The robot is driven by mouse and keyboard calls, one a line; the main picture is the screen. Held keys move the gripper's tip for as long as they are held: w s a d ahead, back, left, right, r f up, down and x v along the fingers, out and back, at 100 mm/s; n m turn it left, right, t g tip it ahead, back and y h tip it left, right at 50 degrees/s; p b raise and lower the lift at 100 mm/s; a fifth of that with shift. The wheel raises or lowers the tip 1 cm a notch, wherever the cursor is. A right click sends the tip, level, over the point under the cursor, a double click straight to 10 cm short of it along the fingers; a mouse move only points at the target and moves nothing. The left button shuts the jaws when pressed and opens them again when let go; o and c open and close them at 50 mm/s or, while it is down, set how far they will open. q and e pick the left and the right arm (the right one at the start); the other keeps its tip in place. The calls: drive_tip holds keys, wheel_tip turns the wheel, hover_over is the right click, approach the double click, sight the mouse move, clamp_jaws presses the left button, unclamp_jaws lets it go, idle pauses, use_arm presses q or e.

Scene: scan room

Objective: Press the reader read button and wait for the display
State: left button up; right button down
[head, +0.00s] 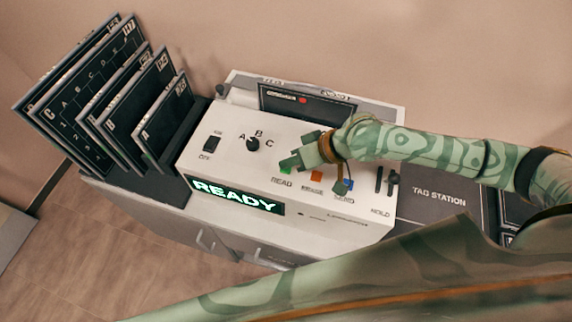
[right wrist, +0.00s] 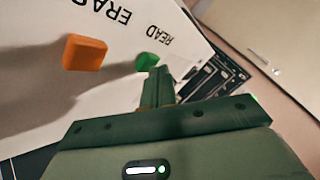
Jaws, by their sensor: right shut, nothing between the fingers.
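The white reader (head: 225,150) stands on a cabinet, its front display (head: 236,196) lit with "READY" in green. The green read button (head: 286,170) sits on its top panel above the label "READ"; it also shows in the right wrist view (right wrist: 146,61). My right gripper (head: 289,162) is shut and empty, its fingertips right at the read button. In the right wrist view the shut fingers (right wrist: 158,75) reach up to the button's edge and partly cover it; I cannot tell whether they touch it. My left gripper is not in view.
An orange erase button (head: 316,175) and a blue button (head: 347,185) sit right of the read button. A knob (head: 253,144) marked A, B, C and a black switch (head: 211,145) are to the left. Dark panels (head: 145,105) stand in a rack farther left.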

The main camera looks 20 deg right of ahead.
sight(291, 169)
drive_tip(key=shift+f, duration=0.35)
idle(0.3)
drive_tip(key=shift+r+p, duration=1)
drive_tip(key=shift+p, duration=0.2)
wheel_tip(291, 169, up, 5)
drive_tip(key=p, duration=0.6)
idle(0.5)
